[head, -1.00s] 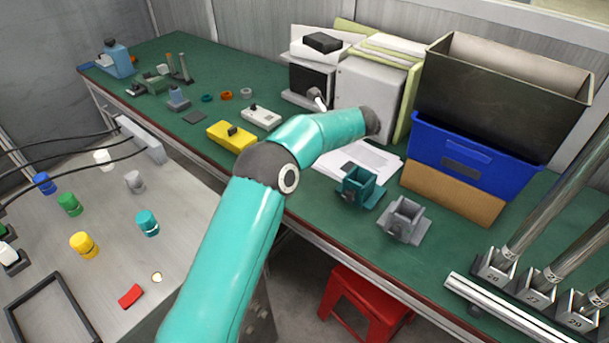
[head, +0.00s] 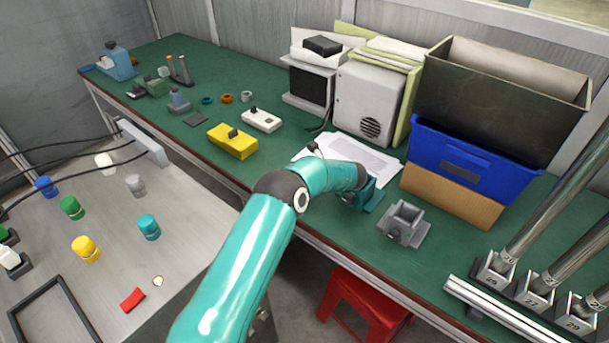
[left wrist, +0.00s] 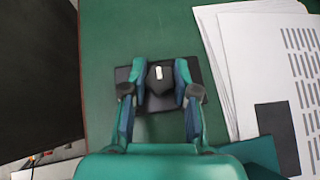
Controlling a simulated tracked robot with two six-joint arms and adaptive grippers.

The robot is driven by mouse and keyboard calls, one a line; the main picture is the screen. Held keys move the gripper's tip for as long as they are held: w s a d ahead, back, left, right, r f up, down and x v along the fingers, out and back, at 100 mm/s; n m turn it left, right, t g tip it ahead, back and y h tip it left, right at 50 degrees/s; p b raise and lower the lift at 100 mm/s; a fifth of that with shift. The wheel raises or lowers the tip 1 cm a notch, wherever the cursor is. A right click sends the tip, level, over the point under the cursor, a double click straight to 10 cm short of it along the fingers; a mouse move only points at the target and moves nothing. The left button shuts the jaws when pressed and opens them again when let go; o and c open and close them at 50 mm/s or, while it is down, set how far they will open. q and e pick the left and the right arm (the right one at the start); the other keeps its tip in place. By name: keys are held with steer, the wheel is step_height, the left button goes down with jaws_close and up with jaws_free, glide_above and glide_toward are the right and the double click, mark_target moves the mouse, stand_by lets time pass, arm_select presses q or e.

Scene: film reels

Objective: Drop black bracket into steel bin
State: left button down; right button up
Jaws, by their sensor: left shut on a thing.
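In the left wrist view my left gripper (left wrist: 160,88) is shut on the black bracket (left wrist: 154,101), a dark flat plate with a raised block between the fingers and a small pale spot on top. Green tabletop shows behind it; the bracket's height above it is hard to judge. In the head view my teal left arm (head: 240,270) reaches over the front of the bench, and its wrist hides the bracket. The steel bin (head: 480,92) is the large, dark, open-topped metal bin at the back right, apart from the gripper. My right gripper is not in view.
The steel bin stands above a blue bin (head: 425,150) and a cardboard box (head: 450,195). A teal block (head: 370,196) is partly behind my wrist; a grey block (head: 403,225) stands right of it. Papers (head: 375,158) lie behind. Steel posts (head: 535,215) rise at right.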

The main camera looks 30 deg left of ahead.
arm_select(q)
steer(key=shift+r, duration=0.15)
steer(key=shift+f, duration=0.2)
steer(key=c, duration=0.9)
jaws_free()
